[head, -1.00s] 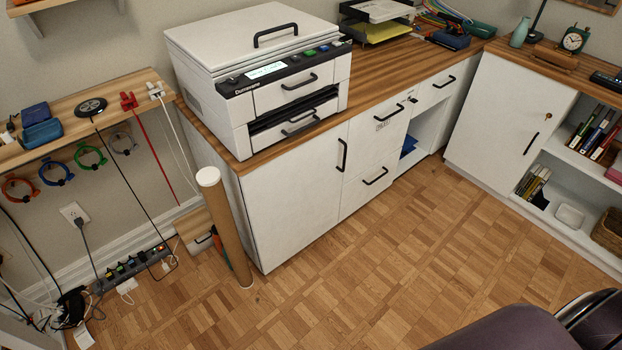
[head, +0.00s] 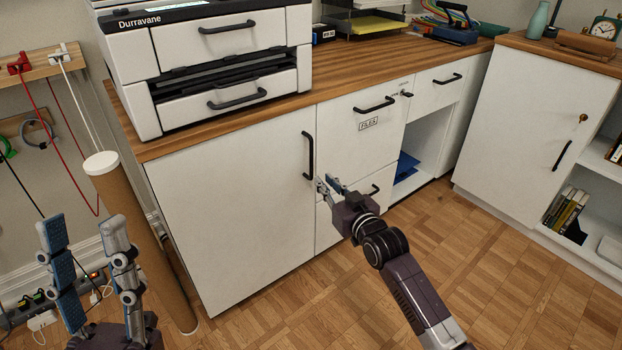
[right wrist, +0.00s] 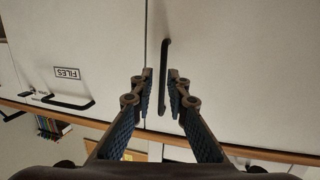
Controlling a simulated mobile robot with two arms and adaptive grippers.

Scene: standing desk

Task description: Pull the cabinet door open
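The white cabinet door (head: 225,215) under the printer is closed. Its black vertical handle (head: 308,156) is near its right edge. My right gripper (head: 326,184) is just beside the lower end of this handle. In the right wrist view the handle (right wrist: 164,75) lines up with the gap between the fingers of my right gripper (right wrist: 160,78). The fingers are apart and not visibly closed on it; I cannot tell how deep the handle sits between them. My left gripper (head: 84,232) is open and empty at the lower left, near the cardboard tube.
A cardboard tube (head: 140,240) stands left of the cabinet. The printer (head: 215,60) sits on the wooden top. A file drawer (head: 360,125) adjoins the door. Another cabinet (head: 530,130) stands at the right. The parquet floor (head: 290,310) before the door is clear.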

